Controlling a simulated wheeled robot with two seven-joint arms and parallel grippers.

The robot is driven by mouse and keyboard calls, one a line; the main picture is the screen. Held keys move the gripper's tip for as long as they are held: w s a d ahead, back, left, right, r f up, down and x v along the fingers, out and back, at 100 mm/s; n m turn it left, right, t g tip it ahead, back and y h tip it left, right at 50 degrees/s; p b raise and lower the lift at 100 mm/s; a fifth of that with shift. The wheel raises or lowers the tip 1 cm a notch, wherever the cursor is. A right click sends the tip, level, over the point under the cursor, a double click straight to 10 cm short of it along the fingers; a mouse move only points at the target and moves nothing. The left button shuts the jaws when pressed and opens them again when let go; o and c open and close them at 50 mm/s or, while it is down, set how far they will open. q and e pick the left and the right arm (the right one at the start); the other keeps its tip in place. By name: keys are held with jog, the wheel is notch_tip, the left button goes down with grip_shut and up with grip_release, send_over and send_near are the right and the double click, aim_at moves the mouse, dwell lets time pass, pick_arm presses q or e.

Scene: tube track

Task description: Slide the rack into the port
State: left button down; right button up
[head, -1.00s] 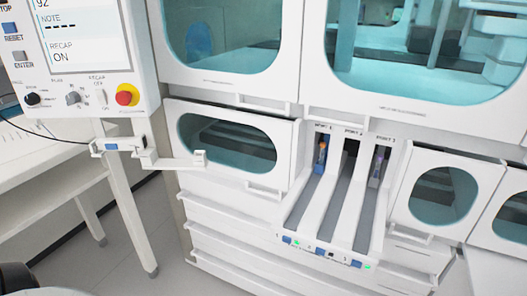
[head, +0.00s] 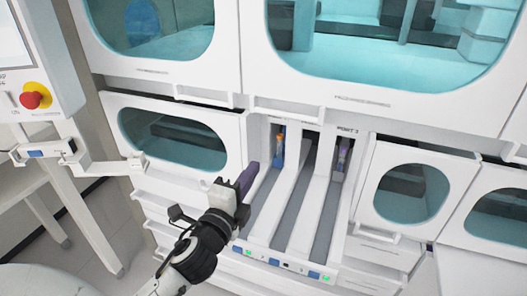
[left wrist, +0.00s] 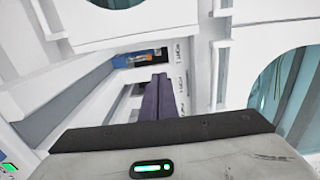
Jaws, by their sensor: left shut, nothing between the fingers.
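The port bay has three sloping lanes side by side. A blue rack with an orange-topped tube (head: 278,148) sits at the far end of the left lane; its orange and blue end shows in the left wrist view (left wrist: 145,58). A purple-topped tube (head: 342,157) stands at the far end of the right lane. The middle lane (head: 295,210) looks empty, with a dark opening at its end. My left gripper (head: 249,178) is shut and empty, its dark purplish fingers beside the left lane, pointing toward the bay. The fingers also show in the left wrist view (left wrist: 158,98). My right gripper is out of view.
A windowed door (head: 172,137) stands left of the bay, another (head: 412,190) right of it. A white bracket arm (head: 100,167) juts out at left below the control panel with its red button (head: 32,97). Small lit labels (head: 275,262) mark the lanes' near ends.

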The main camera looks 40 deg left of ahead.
pick_arm(q)
jog(key=x, duration=0.8)
jog(key=shift+p, duration=0.4)
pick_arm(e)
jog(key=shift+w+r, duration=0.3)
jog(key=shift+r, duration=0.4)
